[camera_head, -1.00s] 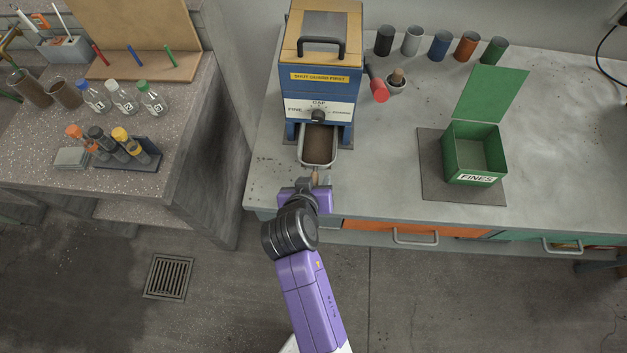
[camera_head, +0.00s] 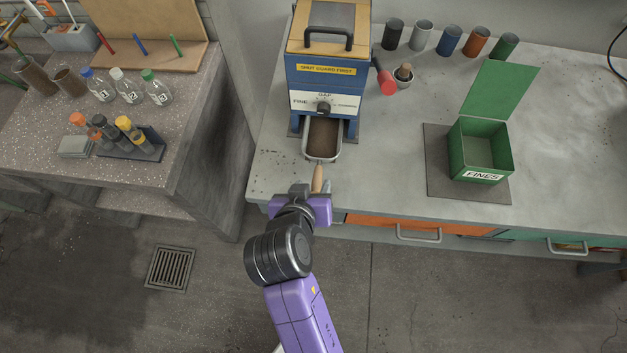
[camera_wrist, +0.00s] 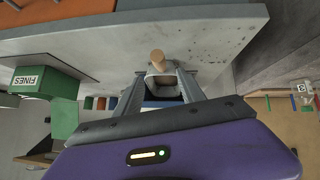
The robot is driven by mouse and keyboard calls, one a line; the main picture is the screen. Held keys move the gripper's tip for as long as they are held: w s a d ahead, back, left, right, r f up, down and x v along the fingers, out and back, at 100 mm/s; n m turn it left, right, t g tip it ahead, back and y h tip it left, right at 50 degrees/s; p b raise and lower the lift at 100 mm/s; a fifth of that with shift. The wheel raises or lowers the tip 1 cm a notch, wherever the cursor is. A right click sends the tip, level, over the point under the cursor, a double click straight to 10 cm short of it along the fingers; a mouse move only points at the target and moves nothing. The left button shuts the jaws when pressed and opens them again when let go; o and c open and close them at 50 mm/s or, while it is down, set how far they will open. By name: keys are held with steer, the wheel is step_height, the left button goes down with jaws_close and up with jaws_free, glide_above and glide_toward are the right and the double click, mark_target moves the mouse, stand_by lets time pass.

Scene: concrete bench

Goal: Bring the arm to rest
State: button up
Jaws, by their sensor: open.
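My gripper (camera_head: 312,191) is purple with grey fingers and sits at the front edge of the concrete bench (camera_head: 385,190). Its jaws are open and empty. Just beyond it is the wooden handle (camera_head: 318,177) of a metal pan (camera_head: 322,155) holding dark brown material. The pan sits at the foot of the blue mill (camera_head: 325,75). In the wrist view the handle end (camera_wrist: 158,57) shows between the two spread fingers (camera_wrist: 158,80), with the pan behind it. A gap shows around the handle there; whether anything touches is hard to tell.
A green open box marked FINES (camera_head: 480,152) stands on a dark mat (camera_head: 436,165) to the right. Several cups line the back, with a red crank knob (camera_head: 387,86) beside the mill. A left-hand bench (camera_head: 100,175) holds bottles. The floor in front is clear.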

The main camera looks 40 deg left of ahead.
stand_by(0.6)
steer(key=a+r+n+t+y, duration=0.1)
steer(key=a+r+n+y, duration=0.15)
steer(key=a+r, duration=0.2)
steer(key=s+d+r+m+t, duration=0.2)
steer(key=d, duration=0.8)
steer(key=s+d+r+m+t+b, duration=0.1)
steer(key=s+d+r+t, duration=0.15)
steer(key=d, duration=0.75)
steer(key=s+d+r+m+t, duration=0.2)
steer(key=s+d+r, duration=0.1)
steer(key=d, duration=0.7)
steer(key=s+d+f+m+g+h+b, duration=0.1)
steer(key=s+d+m+h, duration=0.4)
steer(key=s+d, duration=0.6)
steer(key=shift+s+d+h, duration=0.25)
steer(key=shift+d+h, duration=0.4)
steer(key=shift+d, duration=0.4)
steer(key=shift+c, duration=0.2)
